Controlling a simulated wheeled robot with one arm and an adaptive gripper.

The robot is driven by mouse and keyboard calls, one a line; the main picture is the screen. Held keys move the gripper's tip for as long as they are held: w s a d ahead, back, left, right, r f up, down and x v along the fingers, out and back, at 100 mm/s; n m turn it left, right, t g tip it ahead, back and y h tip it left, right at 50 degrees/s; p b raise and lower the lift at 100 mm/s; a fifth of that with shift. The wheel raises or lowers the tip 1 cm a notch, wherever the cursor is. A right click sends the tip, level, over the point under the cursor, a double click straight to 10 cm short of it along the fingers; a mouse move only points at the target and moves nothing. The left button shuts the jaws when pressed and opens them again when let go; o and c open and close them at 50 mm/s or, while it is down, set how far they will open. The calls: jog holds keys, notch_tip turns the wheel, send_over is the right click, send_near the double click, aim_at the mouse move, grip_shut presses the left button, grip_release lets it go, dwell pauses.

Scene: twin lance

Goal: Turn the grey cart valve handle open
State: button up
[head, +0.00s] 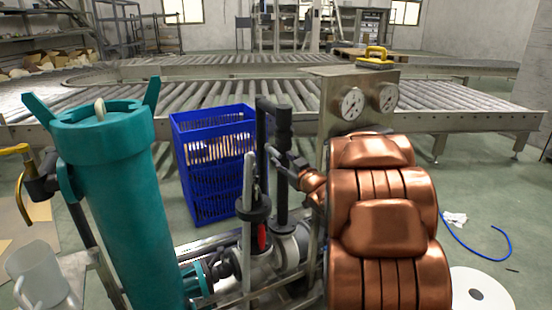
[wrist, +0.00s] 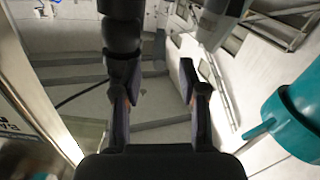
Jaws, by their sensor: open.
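My gripper (wrist: 158,92) shows in the wrist view with its two dark fingers apart and nothing held between them. A segmented black upright (wrist: 122,45) is close beside and above the left finger. In the head view I see a cluster of pipes and valves (head: 285,245) low on the cart. A grey upright rod (head: 248,195) with a black collar rises from it, a red lever (head: 261,237) beside it. A black upright (head: 283,130) stands just to the right. I cannot tell which part is the grey valve handle.
A teal housing (head: 125,200) stands left of the pipes. A copper-coloured ribbed unit (head: 385,235) and a gauge panel (head: 335,105) stand right. A blue crate (head: 200,190) is behind. Roller conveyors (head: 460,95) cross the back. A blue hose (head: 480,250) lies on the floor.

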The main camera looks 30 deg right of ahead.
aim_at(280, 158)
jog(key=shift+w+d+b, duration=0.15)
jog(key=shift+w+b, duration=0.15)
jog(key=shift+w, duration=1)
jog(key=shift+w+d+b, duration=0.1)
jog(key=shift+w+b, duration=0.15)
jog(key=shift+w, duration=1.05)
grip_shut()
